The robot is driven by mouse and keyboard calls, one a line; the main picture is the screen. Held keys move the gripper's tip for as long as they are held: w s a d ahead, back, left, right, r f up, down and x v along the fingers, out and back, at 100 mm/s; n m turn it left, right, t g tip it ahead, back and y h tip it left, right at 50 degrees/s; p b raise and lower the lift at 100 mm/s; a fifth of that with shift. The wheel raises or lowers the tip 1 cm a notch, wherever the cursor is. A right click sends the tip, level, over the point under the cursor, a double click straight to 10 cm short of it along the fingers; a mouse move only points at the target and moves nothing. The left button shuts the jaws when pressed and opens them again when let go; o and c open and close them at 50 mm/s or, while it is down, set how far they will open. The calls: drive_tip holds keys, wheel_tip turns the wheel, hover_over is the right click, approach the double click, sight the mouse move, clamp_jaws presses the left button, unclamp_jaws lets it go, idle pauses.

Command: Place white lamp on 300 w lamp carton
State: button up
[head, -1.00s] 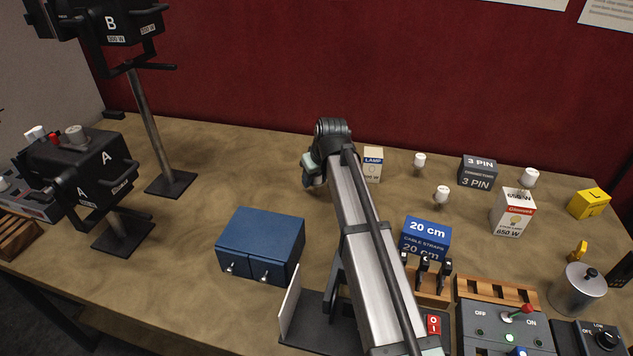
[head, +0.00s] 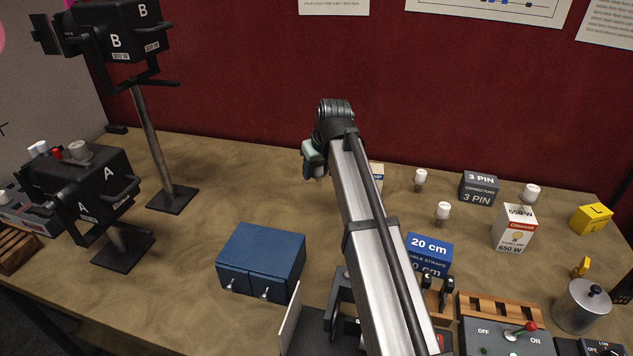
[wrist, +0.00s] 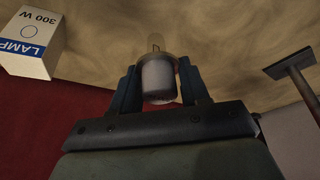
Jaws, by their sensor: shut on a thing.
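My gripper (wrist: 160,84) is shut on a white lamp (wrist: 159,82) with a clear glass top, its white base between the two fingers. In the head view my gripper (head: 314,172) hangs over the table, left of the arm's elbow end, and the held lamp is barely visible there. The 300 W lamp carton (wrist: 32,45), white with a blue LAMP band, stands at the upper left in the wrist view, apart from the lamp. In the head view only a sliver of the carton (head: 378,172) shows, the rest hidden behind my arm.
Other white lamps (head: 443,211) stand to the right, near the grey 3 PIN box (head: 478,188) and the 650 W carton (head: 514,228). A blue box (head: 262,260) sits in front. Lamp stand B (head: 171,198) rises at the left. Table between is clear.

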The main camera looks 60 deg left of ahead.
drive_tip(key=shift+w+r, duration=0.15)
drive_tip(key=shift+r, duration=0.35)
drive_tip(key=w+d+r+m, duration=0.1)
drive_tip(key=w+d+r, duration=0.2)
drive_tip(key=w, duration=0.5)
wheel_tip(320, 180, up, 7)
drive_tip(key=n, duration=0.1)
hover_over(373, 167)
drive_tip(key=shift+f, duration=4.8)
drive_tip(key=shift+f, duration=0.1)
drive_tip(key=o, duration=1.1)
drive_tip(key=shift+c, duration=0.2)
